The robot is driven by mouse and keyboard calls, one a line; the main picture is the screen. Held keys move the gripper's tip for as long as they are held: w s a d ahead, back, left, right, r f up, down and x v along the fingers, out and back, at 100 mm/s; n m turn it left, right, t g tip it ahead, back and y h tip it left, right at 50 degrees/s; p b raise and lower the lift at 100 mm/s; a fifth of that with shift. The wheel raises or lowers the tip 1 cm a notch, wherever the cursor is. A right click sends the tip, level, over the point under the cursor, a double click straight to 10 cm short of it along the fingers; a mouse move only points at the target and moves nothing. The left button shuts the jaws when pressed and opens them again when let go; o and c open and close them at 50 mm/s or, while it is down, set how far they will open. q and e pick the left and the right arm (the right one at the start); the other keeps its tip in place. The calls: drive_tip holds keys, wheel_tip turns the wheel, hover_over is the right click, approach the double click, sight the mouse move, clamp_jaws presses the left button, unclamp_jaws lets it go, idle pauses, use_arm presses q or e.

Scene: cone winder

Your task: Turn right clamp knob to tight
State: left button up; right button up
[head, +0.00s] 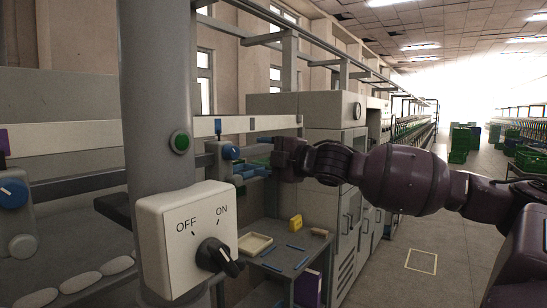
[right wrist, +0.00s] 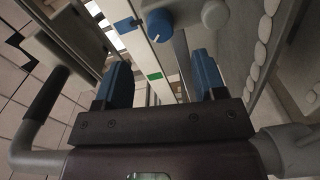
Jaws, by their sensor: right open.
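A blue clamp knob (head: 230,152) with a light pointer line is on the grey machine post, right of the thick column in the head view. It also shows at the top of the right wrist view (right wrist: 160,25), with its white line visible. My right gripper (head: 262,168) is just right of that knob and apart from it. In the right wrist view its blue fingers (right wrist: 162,82) are spread with nothing between them, and the knob is beyond their tips. Another blue knob (head: 12,193) is at the far left. My left gripper is not in view.
A white OFF/ON switch box (head: 160,240) with a black knob and a green button (head: 180,142) are on the near column. Below my right arm, a grey table (head: 300,262) holds a tray, a yellow item and blue sticks. Open floor (head: 440,235) lies at right.

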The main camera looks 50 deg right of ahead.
drive_tip(key=shift+s+d, duration=0.1)
drive_tip(key=shift+s, duration=1.1)
